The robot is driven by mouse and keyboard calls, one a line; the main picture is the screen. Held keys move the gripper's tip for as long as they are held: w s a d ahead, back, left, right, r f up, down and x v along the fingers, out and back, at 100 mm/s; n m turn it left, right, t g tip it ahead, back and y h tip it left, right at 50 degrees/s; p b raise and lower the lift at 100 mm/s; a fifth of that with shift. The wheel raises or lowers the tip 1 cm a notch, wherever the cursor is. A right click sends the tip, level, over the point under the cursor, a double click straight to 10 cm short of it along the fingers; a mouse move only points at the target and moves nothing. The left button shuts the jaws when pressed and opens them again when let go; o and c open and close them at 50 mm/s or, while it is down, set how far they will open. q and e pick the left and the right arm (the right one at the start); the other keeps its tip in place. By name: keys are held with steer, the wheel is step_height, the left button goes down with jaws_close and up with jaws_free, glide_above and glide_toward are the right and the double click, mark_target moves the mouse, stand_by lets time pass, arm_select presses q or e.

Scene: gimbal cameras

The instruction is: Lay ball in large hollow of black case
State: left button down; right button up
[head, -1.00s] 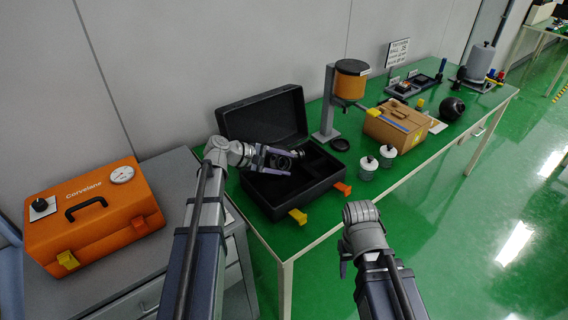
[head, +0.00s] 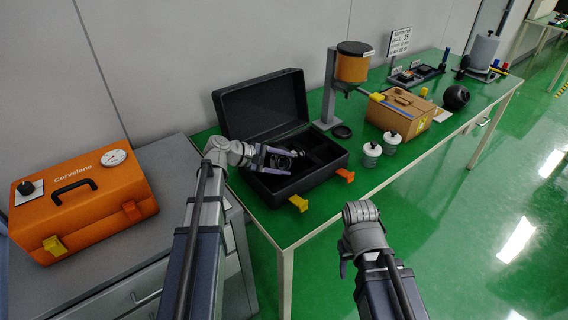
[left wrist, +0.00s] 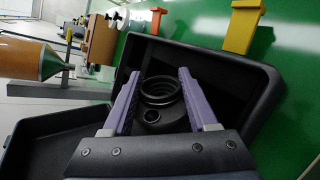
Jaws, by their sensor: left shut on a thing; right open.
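The black case (head: 315,184) stands open on the green table, its lid raised at the back. My left gripper (head: 283,160), with purple fingers, is over the case's open base. In the left wrist view its fingers (left wrist: 159,90) are on either side of a black round thing with rings and a small lens-like circle, which seems to be the ball (left wrist: 152,117). It is shut on this dark thing, partly hidden in the head view. The case's hollows are dark and partly covered by the gripper.
An orange case (head: 85,205) stands on the grey cabinet at left. Yellow and orange latches stick out at the front.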

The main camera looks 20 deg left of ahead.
arm_select(q)
steer(key=shift+f+b, duration=0.55)
steer(key=shift+b, duration=0.05)
steer(key=shift+c, duration=0.5)
jaws_free()
steer(key=shift+s, duration=0.1)
steer(key=p+v, duration=0.3)
steer(key=v, duration=0.3)
steer(key=shift+a+r, duration=0.2)
steer(key=shift+r, duration=0.15)
steer(key=shift+s+a+r+p, duration=0.2)
steer(key=shift+s+a+p, duration=0.15)
steer(key=shift+a+p, duration=0.1)
